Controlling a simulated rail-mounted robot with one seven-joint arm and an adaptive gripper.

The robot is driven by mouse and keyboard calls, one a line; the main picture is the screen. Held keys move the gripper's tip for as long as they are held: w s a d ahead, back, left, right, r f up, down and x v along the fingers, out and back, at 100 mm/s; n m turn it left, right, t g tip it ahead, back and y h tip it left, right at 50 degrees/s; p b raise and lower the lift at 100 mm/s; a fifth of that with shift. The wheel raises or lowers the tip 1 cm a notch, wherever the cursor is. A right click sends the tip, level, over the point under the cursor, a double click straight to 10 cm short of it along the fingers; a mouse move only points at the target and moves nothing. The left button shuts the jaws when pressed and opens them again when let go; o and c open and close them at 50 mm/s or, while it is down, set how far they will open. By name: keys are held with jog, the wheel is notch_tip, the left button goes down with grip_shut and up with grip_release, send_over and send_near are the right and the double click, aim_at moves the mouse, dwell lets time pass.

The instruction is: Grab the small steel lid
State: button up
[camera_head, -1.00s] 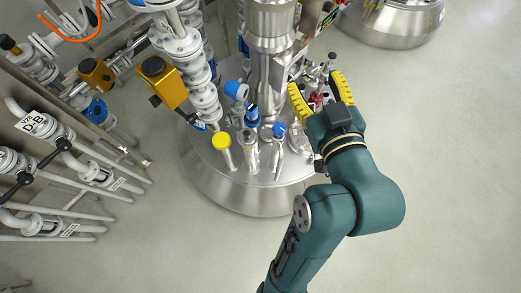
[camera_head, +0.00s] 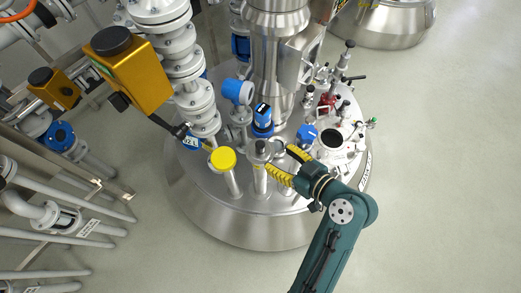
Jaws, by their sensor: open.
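My gripper (camera_head: 279,158) has yellow ribbed fingers, spread apart with nothing seen between them. It is over the front of the steel vessel's top, pointing up and left. A small round steel top (camera_head: 261,146) on an upright nozzle looks like the small steel lid, though I cannot tell for sure. It lies just beyond and left of the fingertips. A small round steel piece (camera_head: 280,146) shows beside the far finger, partly hidden. Whether the fingers touch either piece cannot be told.
A yellow-capped nozzle (camera_head: 223,160) stands left of my gripper. Blue instruments (camera_head: 263,118) and a blue-headed one (camera_head: 306,134) stand behind it. Flanged piping and an orange actuator (camera_head: 128,70) crowd the left. Floor at right is clear.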

aim_at(264, 148)
jog(key=b+x, duration=0.2)
jog(key=x, duration=0.7)
jog(key=shift+d, duration=0.1)
jog(key=shift+c, duration=0.3)
grip_shut()
